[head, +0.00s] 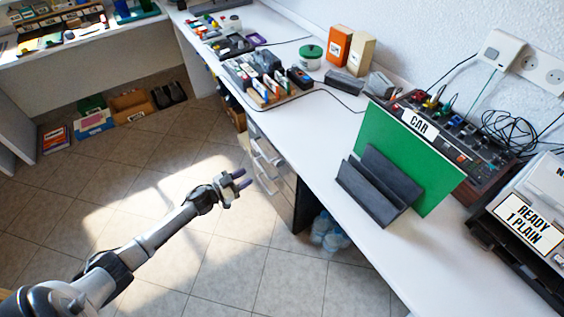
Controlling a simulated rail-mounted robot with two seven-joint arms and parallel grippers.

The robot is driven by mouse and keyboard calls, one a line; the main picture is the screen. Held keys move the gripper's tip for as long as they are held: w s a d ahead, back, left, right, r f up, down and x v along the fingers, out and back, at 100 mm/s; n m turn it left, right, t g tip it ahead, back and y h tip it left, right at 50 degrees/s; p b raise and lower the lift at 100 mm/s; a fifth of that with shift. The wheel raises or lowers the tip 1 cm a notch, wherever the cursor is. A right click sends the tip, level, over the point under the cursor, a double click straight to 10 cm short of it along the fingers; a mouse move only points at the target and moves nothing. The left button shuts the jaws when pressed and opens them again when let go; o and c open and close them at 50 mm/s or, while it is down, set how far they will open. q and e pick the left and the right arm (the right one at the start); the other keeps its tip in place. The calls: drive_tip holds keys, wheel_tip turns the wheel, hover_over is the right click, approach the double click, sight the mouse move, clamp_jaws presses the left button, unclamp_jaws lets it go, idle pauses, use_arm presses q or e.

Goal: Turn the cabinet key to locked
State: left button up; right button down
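A grey cabinet (277,182) with a dark side stands under the long white desk, in the middle of the head view. My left gripper (243,179) is in front of the cabinet's left part, in from the lower left. Its two fingers point at the cabinet front and are apart, with nothing seen between them. I cannot make out the key or its lock; they are too small or hidden. I cannot tell whether the gripper touches the cabinet. My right gripper is out of view.
The white desk (330,130) runs along the wall above the cabinet. On it stand a green CAR board (410,155) in a dark holder (378,188), a mixer-like panel (450,140) and a printer (530,225). Bottles (328,232) stand beneath.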

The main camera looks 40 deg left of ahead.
sight(279, 162)
use_arm(q)
drive_tip(key=shift+n+h, duration=0.5)
drive_tip(key=shift+d+r+b+x, duration=0.15)
drive_tip(key=shift+b+x, duration=0.7)
drive_tip(key=shift+x, duration=1.45)
drive_tip(key=shift+d+r+b+x, duration=0.2)
drive_tip(key=shift+b+x, duration=0.6)
drive_tip(key=shift+x, duration=1.5)
drive_tip(key=shift+d+f+b+x, duration=0.15)
drive_tip(key=shift+b+x, duration=0.7)
drive_tip(key=shift+x, duration=1.45)
drive_tip(key=shift+s+r, duration=0.1)
drive_tip(key=shift+s, duration=0.1)
clamp_jaws()
